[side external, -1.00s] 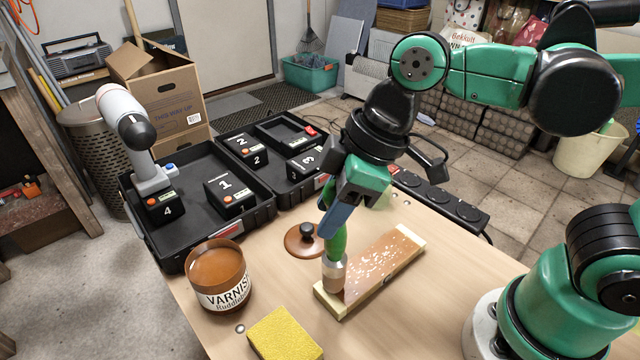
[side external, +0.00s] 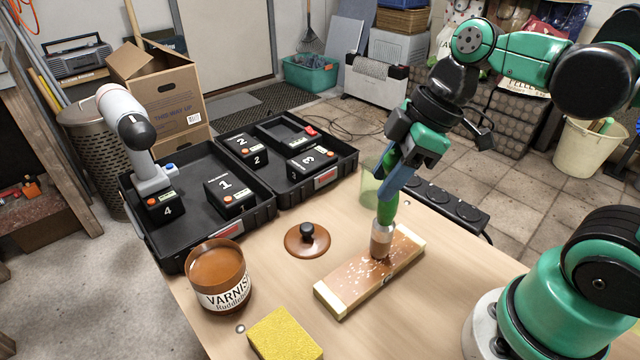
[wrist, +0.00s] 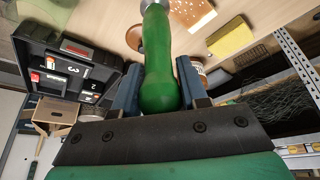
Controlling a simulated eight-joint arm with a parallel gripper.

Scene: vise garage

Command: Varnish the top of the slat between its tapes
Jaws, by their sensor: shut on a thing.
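The slat (side external: 345,288) lies on the workbench with a pale tape band (side external: 330,300) at its near-left end and another (side external: 409,235) at its far-right end. The wood between the tapes is brown with whitish speckles, densest around the brush. My gripper (side external: 388,180) is shut on the green handle of a brush (side external: 381,240), which is nearly upright. The bristles are on the slat's top, right of its middle. In the wrist view the green handle (wrist: 157,65) sits between my blue fingers. The open varnish tin (side external: 218,275) stands left of the slat.
A brown lid with a black knob (side external: 306,238) lies behind the slat. A yellow sponge (side external: 285,335) lies at the front edge. A translucent green cup (side external: 371,188) and a black power strip (side external: 440,203) are behind. Black trays with numbered batteries (side external: 215,190) stand at the left.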

